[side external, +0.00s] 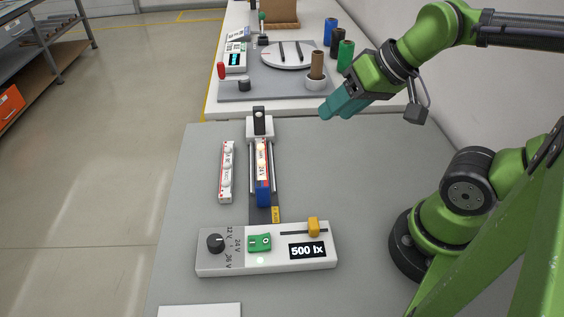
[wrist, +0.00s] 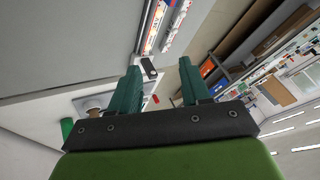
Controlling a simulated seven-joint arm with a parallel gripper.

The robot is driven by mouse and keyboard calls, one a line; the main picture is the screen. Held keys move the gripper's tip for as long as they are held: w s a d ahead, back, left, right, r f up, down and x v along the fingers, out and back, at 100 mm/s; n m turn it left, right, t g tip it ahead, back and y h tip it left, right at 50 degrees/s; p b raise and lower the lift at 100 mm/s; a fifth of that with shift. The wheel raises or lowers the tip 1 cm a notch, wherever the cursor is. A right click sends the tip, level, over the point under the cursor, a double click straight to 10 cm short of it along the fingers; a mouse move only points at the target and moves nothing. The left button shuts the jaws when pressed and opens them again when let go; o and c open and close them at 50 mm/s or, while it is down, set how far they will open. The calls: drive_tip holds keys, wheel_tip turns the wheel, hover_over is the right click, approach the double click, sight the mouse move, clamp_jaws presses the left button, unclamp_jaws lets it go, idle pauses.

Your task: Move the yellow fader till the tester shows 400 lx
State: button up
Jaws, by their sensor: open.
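The tester (side external: 266,255) is a white box at the front of the grey table in the side view. Its display (side external: 308,251) reads 500 lx. The yellow fader (side external: 313,226) stands at the right part of its dark slot, above the display. A green switch (side external: 259,242) and a black knob (side external: 215,243) with voltage marks sit to its left. Behind the tester, a lit strip marked 24 V (side external: 262,160) is in a holder. My gripper (side external: 325,112) is open and empty, high over the table's back edge, well away from the fader. The wrist view shows its two teal fingers (wrist: 160,88) apart.
A second light strip (side external: 226,172) lies left of the holder. A black-topped post (side external: 259,121) stands behind the holder. The back table carries a round plate (side external: 289,55), a brown tube (side external: 317,66) and coloured cylinders.

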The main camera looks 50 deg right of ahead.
sight(314, 222)
drive_tip(key=w+a+f+m+g, duration=0.35)
drive_tip(key=f+g, duration=0.25)
drive_tip(key=g, duration=0.3)
drive_tip(key=shift+m+g+y, duration=0.6)
drive_tip(key=shift+m, duration=0.15)
drive_tip(key=x, duration=0.5)
drive_tip(key=s+a+x, duration=0.1)
drive_tip(key=x, duration=0.4)
drive_tip(key=r+x, duration=0.1)
drive_tip(key=x, duration=0.5)
drive_tip(key=shift+s+a, duration=0.3)
